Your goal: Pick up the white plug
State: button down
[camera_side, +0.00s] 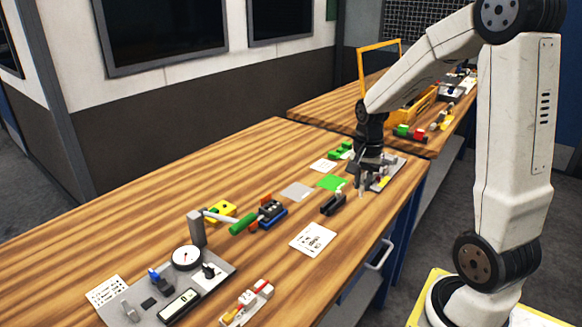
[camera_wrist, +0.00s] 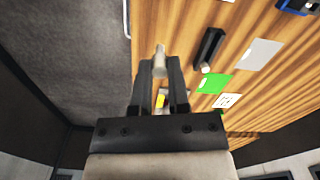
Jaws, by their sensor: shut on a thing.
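The white plug (camera_wrist: 159,58) is a small pale cylinder between the fingertips of my gripper (camera_wrist: 159,72) in the wrist view. The fingers are shut on it and its far end sticks out past them. In the side view my gripper (camera_side: 362,183) is over the right edge of the near table, beside the grey plate. A small pale tip below the fingers there is the plug (camera_side: 361,194). The fingers hide part of the plug. I cannot tell whether it touches the table.
A black block (camera_side: 333,203) lies just left of my gripper, with a green card (camera_side: 332,182) behind it. A grey plate (camera_side: 393,168) with small parts is to the right. A gauge board (camera_side: 215,268) stands at the front left.

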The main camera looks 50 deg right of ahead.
jog(key=shift+s+a+r, duration=0.2)
jog(key=shift+s, duration=0.15)
jog(key=shift+s+a+r, duration=0.15)
jog(key=shift+s, duration=0.2)
jog(key=shift+w, duration=0.1)
jog(key=shift+w+n, duration=0.3)
jog(key=shift+w, duration=0.25)
jog(key=w+a+f+n, duration=0.1)
jog(key=w+a+n, duration=0.3)
jog(key=w+n, duration=0.3)
jog(key=w+a+f+n, duration=0.2)
jog(key=w+a+n, duration=0.2)
jog(key=w, duration=1.2)
jog(key=n, duration=0.3)
jog(key=shift+w+f, duration=0.15)
jog(key=shift+w, duration=0.1)
jog(key=shift+a+f, duration=0.1)
jog(key=shift+f, duration=0.1)
jog(key=shift+f, duration=2.5)
